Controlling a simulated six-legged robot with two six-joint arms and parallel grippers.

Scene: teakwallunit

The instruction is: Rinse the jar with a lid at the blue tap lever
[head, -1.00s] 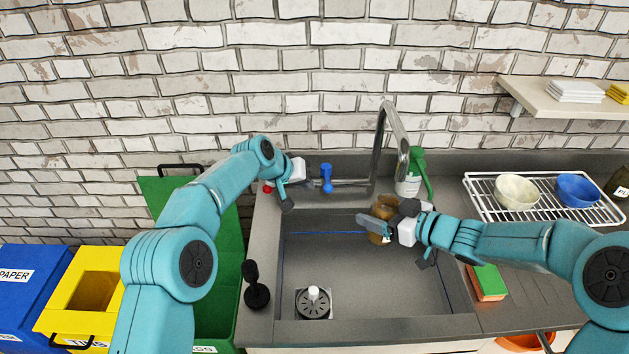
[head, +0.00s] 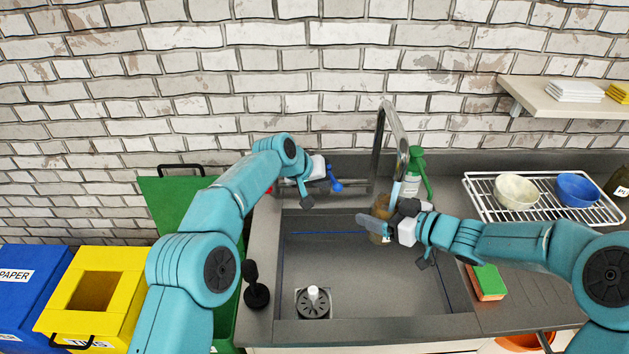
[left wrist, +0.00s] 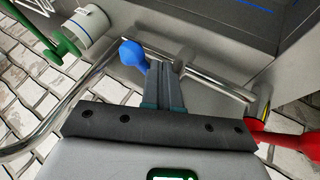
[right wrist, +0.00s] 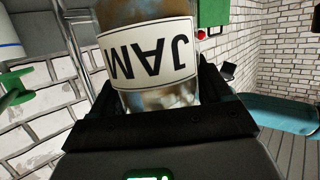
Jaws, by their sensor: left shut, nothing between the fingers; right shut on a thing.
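The jar (head: 381,207) is brownish and see-through, with a white JAM label that shows upside down in the right wrist view (right wrist: 148,52). My right gripper (head: 388,222) is shut on it and holds it over the sink, below the spout (head: 401,150). I cannot make out a lid. A pale blue stream of water (head: 396,190) runs from the spout to the jar. The blue tap lever (head: 334,178) leans to the right. My left gripper (head: 322,185) is shut and empty beside the lever; its fingertips look touching or very close in the left wrist view (left wrist: 164,75).
The red lever (left wrist: 285,136) is left of the blue one. A dish rack (head: 475,192) with bowls and a sponge (head: 488,281) are right of the sink (head: 340,262).

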